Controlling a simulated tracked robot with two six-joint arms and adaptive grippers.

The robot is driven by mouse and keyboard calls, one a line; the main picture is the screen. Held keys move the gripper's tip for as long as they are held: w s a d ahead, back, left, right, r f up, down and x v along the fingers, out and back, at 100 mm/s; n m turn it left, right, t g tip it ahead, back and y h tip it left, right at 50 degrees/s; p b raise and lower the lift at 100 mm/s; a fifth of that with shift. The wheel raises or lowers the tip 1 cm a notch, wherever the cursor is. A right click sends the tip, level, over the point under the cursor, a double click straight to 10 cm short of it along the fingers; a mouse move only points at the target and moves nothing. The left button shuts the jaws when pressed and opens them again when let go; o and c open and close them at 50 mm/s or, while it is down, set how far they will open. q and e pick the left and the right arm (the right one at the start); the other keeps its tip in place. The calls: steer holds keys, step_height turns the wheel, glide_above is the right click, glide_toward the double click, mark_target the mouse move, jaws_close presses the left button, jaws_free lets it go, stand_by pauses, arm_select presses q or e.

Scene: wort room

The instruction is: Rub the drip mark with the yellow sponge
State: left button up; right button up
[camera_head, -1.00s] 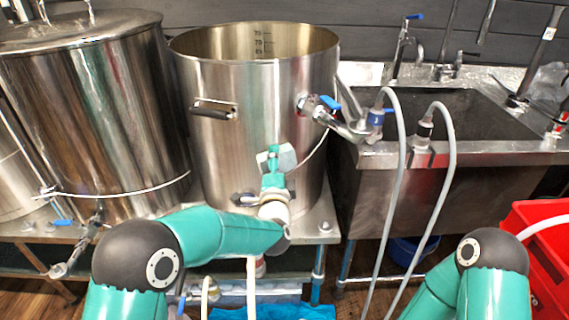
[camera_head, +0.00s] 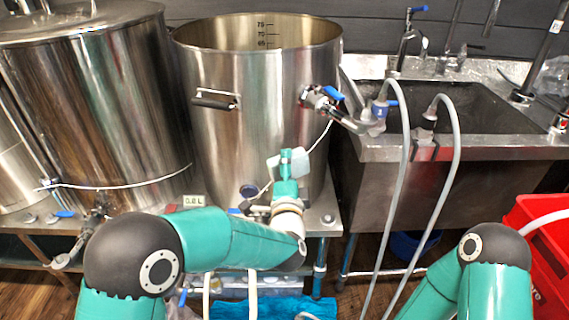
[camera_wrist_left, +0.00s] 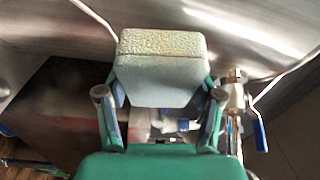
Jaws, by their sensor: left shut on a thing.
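My left gripper (camera_head: 287,160) is in front of the tall open steel kettle (camera_head: 225,120), low on its right side. It is shut on the sponge (camera_head: 301,164), a pale block in the head view. In the left wrist view the sponge (camera_wrist_left: 160,80) sits between both fingers, with a grainy yellowish strip at the far end and a smooth grey-blue face. The steel wall lies just beyond it; I cannot tell whether they touch. I cannot make out a drip mark. My right gripper is out of view; only my right arm shows.
A valve with a blue handle (camera_head: 334,94) sticks out of the kettle's right side. A lidded steel vessel (camera_head: 95,110) stands left. A sink (camera_head: 460,115) with grey hoses (camera_head: 455,175) is right. A small "0.0 L" display (camera_head: 194,201) sits by the kettle's base. A red crate (camera_head: 545,250) stands far right.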

mark_target(294, 170)
arm_select(q)
steer(key=shift+s+d, duration=0.1)
steer(key=shift+s, duration=0.15)
steer(key=shift+s+d, duration=0.25)
steer(key=shift+s, duration=0.45)
steer(key=shift+s+d, duration=0.25)
steer(key=shift+s, duration=0.4)
